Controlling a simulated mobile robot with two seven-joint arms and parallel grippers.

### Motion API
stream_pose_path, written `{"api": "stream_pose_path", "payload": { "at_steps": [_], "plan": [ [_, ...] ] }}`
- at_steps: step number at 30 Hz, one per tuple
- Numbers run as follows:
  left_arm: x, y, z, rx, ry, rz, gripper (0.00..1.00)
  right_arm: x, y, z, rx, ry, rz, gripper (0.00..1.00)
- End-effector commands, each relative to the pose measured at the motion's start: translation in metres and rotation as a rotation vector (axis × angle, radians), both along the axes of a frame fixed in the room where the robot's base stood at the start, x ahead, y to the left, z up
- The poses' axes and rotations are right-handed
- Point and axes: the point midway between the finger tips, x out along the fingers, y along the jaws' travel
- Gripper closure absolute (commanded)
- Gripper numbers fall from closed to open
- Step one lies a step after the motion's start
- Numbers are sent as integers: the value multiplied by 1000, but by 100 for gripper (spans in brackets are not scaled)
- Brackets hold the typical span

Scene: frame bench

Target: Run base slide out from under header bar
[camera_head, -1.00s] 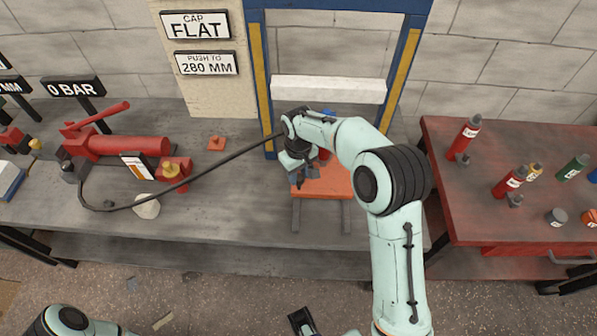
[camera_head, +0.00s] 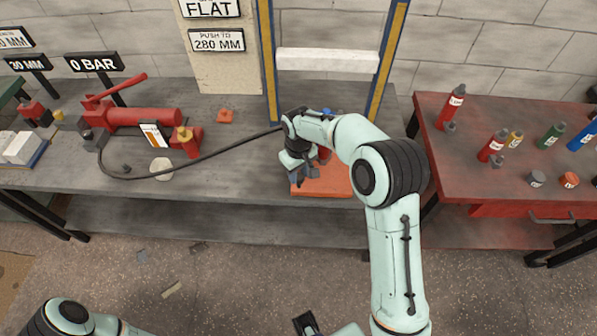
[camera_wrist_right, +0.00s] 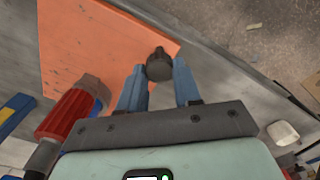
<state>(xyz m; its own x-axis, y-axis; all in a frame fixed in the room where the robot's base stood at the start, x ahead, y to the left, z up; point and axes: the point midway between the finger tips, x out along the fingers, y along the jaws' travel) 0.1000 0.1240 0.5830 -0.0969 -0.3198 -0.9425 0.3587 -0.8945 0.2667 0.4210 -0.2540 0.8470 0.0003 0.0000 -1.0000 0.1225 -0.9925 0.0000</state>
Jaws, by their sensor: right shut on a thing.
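The base slide is an orange plate (camera_head: 325,186) lying on the bench in front of the blue and yellow frame (camera_head: 265,60). The white header bar (camera_head: 328,61) spans the frame's posts above and behind it. My right gripper (camera_head: 300,175) is at the plate's front left. In the right wrist view my right gripper (camera_wrist_right: 160,88) is shut on a dark knob (camera_wrist_right: 159,66) at the edge of the orange plate (camera_wrist_right: 95,45). A red cylinder with a grey end (camera_wrist_right: 65,113) is by the plate, partly hidden in the head view.
A red pump (camera_head: 140,117) stands on the bench at left, its black hose (camera_head: 215,165) running to the frame. A small orange block (camera_head: 225,116) and a pale lump (camera_head: 161,168) lie nearby. A red table (camera_head: 470,150) with several bottles is at right.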

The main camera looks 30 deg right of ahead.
Motion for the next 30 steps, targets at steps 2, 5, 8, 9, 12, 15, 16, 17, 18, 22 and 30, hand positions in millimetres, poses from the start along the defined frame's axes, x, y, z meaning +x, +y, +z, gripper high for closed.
{"api": "stream_pose_path", "payload": {
  "at_steps": [2, 5, 8, 9, 12, 15, 16, 17, 18, 22, 30],
  "plan": [
    [0, 0, 0, 0, 0, 0, 57, 0, 0, 0, 0, 0, 1, 100],
    [0, 0, 0, 0, 0, -1, 57, 0, 0, 0, 0, 0, 1, 100],
    [0, 0, 0, 0, 0, -1, 57, 0, 0, 1, 0, 0, 1, 100],
    [0, 0, 0, 0, 0, -1, 57, 0, 0, 1, 0, 0, 1, 60],
    [0, 0, 0, 0, 0, 0, 57, 0, 0, 1, 0, 0, 1, 41],
    [0, 0, 0, 0, 0, 0, 57, 0, 0, 1, 0, 0, 1, 41],
    [0, 0, 0, 0, 0, 0, 57, 0, 0, 1, 0, 0, 1, 41],
    [0, 0, 0, 0, 0, 0, 57, 0, 0, 1, 0, 0, 0, 41],
    [0, 0, 0, 0, 0, 0, 57, 0, 0, 1, 0, 0, 0, 41],
    [0, 0, 1, 0, -1, 0, 57, 0, 0, 5, 0, -2, 0, 41],
    [3, 0, 6, 0, -3, 0, 57, 1, 0, 54, 0, -6, 0, 41]
  ]
}}
